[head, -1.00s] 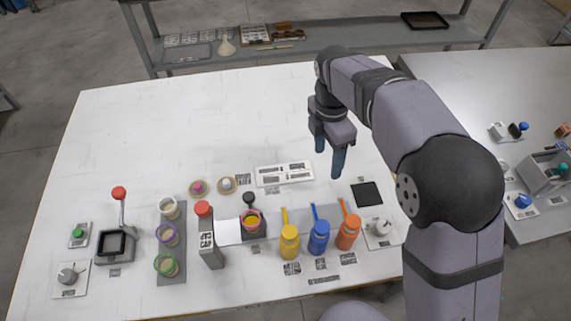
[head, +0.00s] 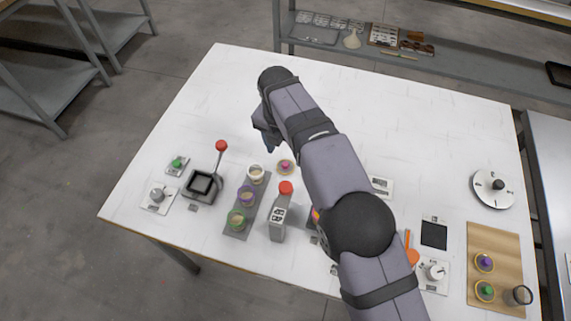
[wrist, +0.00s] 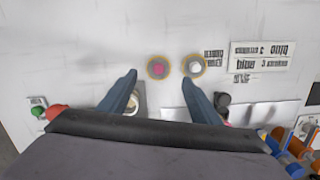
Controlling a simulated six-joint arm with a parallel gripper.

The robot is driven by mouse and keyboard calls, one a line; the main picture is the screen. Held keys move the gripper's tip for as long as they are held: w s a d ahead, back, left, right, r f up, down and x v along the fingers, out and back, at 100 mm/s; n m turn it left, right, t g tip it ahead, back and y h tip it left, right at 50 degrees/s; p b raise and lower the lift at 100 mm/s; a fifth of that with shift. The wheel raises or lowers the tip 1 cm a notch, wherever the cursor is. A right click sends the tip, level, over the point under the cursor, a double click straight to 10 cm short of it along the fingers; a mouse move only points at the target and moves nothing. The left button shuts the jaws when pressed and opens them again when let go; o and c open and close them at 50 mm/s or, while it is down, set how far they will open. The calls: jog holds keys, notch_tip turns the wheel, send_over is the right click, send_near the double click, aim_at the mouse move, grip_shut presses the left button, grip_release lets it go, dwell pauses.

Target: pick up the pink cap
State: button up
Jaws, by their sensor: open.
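The pink cap (head: 286,167) lies on the white table as a pink knob in a tan ring. In the wrist view the pink cap (wrist: 158,69) shows just beyond and between my two fingertips. My gripper (head: 270,146) is open and empty above the table, close to the cap in the head view, its fingers partly hidden by the arm. In the wrist view my gripper (wrist: 160,80) has its two blue fingers spread apart. I cannot tell its exact height.
A white cap (wrist: 195,68) in a similar ring lies just right of the pink one. The table beyond the caps is clear.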

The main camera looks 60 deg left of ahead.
aim_at(285, 164)
jog(key=shift+w+a+f+p, duration=0.15)
jog(key=shift+f+p, duration=0.45)
jog(key=shift+f, duration=0.95)
jog(key=shift+a+f+p, duration=0.15)
jog(key=shift+f+p, duration=0.4)
jog(key=shift+f, duration=0.95)
jog(key=c, duration=1.1)
